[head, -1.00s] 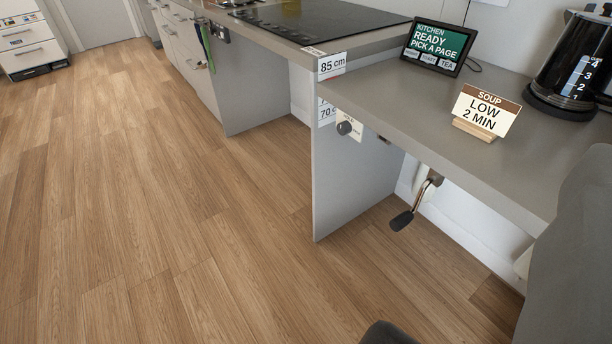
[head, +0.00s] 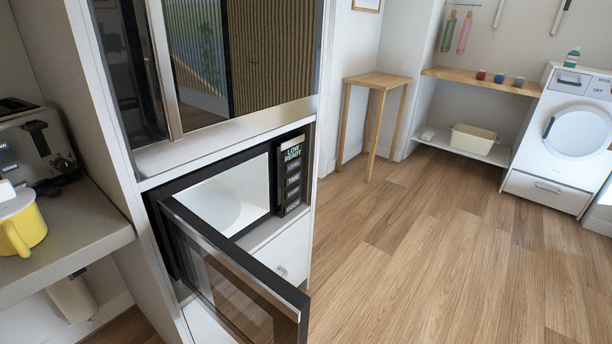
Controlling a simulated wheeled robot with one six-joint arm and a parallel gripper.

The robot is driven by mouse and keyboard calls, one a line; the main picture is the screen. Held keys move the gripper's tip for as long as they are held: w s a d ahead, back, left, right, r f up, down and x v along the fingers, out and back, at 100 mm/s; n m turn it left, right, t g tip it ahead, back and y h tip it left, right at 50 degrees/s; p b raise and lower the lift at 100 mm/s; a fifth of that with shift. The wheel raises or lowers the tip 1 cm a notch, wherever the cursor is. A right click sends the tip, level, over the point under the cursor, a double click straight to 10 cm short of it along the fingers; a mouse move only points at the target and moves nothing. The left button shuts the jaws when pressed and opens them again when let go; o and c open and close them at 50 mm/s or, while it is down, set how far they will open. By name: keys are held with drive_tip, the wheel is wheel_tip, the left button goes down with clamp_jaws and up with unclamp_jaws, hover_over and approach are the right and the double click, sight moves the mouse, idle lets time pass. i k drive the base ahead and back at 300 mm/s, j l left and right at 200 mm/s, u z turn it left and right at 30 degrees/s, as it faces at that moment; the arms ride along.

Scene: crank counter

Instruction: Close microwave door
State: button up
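The microwave (head: 292,175) is built into a tall white cabinet, left of centre in the head view. Its door (head: 232,282) stands open, hinged on the left and swung out toward me, with its free edge near the bottom centre. The bright interior (head: 225,203) shows, and no food is visible in it. A control panel to the right of the opening has a small display with green text reading "LOW READY" and several buttons below. My gripper is not in view.
A counter (head: 85,240) at left holds a toaster (head: 40,150) and a yellow mug (head: 22,228). A wooden stool (head: 376,82), a shelf with a bin (head: 474,141) and a washing machine (head: 572,135) stand at the back right. The wooden floor (head: 430,260) at right is clear.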

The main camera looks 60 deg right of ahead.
sight(254, 304)
drive_tip(key=k+l+z, duration=0.15)
drive_tip(key=k+z, duration=0.25)
drive_tip(key=k+l+z, duration=0.2)
drive_tip(key=z, duration=0.15)
